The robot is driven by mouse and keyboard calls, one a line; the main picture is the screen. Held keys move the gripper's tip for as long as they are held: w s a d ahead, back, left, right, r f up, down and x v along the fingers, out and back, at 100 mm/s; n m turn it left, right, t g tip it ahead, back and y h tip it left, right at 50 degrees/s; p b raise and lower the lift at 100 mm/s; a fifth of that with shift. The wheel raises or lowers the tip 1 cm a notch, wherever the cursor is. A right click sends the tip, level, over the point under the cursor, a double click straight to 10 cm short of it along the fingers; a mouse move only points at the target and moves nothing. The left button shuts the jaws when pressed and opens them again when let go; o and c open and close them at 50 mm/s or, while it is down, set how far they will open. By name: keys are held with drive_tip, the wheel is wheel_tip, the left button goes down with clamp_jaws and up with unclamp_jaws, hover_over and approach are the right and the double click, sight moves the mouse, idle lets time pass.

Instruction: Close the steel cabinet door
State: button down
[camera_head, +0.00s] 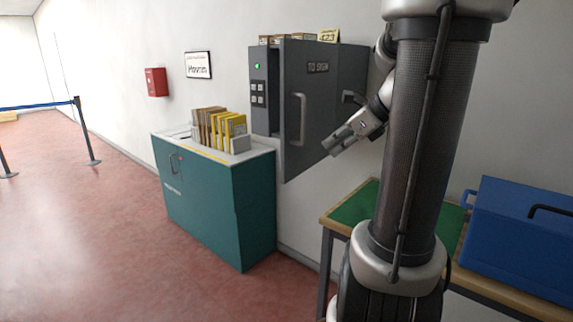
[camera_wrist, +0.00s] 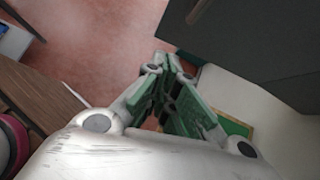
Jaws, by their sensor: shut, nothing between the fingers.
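The grey steel cabinet (camera_head: 260,92) hangs on the wall in the head view. Its door (camera_head: 318,100) stands open, swung out from the cabinet, with a "TO SIGN" label and a vertical handle (camera_head: 301,119) near its left edge. My gripper (camera_head: 329,149) is shut and empty, by the right lower part of the door. I cannot tell whether it touches the door. In the wrist view its fingers (camera_wrist: 164,62) are together, with a dark grey panel (camera_wrist: 265,45), likely the door, above and to the right. Most of the cabinet's inside is hidden by the door.
A teal cabinet (camera_head: 208,195) with upright folders (camera_head: 220,128) stands below and left of the steel cabinet. A bench with a green mat (camera_head: 352,205) and a blue case (camera_head: 520,235) is at the right. The floor at the left is clear up to a barrier post (camera_head: 85,130).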

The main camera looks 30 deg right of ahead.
drive_tip(key=m, duration=0.1)
approach(287, 170)
wheel_tip(287, 170, down, 3)
drive_tip(key=w, duration=0.2)
drive_tip(key=shift+w+a+f, duration=0.1)
drive_tip(key=shift+w+a, duration=0.35)
drive_tip(key=shift+a, duration=0.2)
